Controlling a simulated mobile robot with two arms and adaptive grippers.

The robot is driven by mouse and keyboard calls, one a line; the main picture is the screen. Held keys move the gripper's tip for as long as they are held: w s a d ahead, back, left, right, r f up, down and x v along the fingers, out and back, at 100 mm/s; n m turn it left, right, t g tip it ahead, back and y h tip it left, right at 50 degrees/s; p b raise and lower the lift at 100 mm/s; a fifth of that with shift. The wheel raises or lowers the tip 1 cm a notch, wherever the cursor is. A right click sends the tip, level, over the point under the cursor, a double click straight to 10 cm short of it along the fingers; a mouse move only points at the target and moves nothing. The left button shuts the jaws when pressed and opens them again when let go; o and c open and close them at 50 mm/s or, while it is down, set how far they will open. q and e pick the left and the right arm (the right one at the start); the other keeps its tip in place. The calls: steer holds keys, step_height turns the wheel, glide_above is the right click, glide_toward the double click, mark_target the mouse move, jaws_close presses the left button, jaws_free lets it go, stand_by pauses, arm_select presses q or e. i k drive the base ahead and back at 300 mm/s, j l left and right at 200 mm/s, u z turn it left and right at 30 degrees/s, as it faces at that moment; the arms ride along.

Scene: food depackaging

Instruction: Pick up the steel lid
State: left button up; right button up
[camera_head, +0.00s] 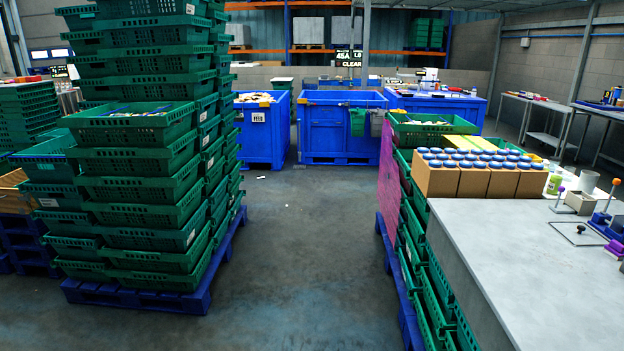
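I cannot make out a steel lid for certain anywhere in the head view. A grey worktable (540,265) fills the lower right. On its far right part stand a small grey square container (580,203) and a light grey cylinder (588,181) behind it. A blue fixture (604,226) with knobbed levers sits at the right edge. A thin dark square outline (574,236) lies on the tabletop near it. Neither of my grippers is in view.
Cardboard boxes of blue-capped jars (472,178) stand at the table's far edge. Stacked green crates (140,160) on a blue pallet (150,294) rise at left. Blue bins (343,128) stand behind. The floor (300,240) between the stacks is clear.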

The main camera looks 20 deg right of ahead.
mark_target(578, 234)
steer(key=i+l+z, duration=0.15)
steer(key=i+z, duration=0.2)
steer(key=i, duration=0.45)
steer(key=i+z, duration=0.4)
steer(key=i, duration=0.4)
steer(key=j, duration=0.05)
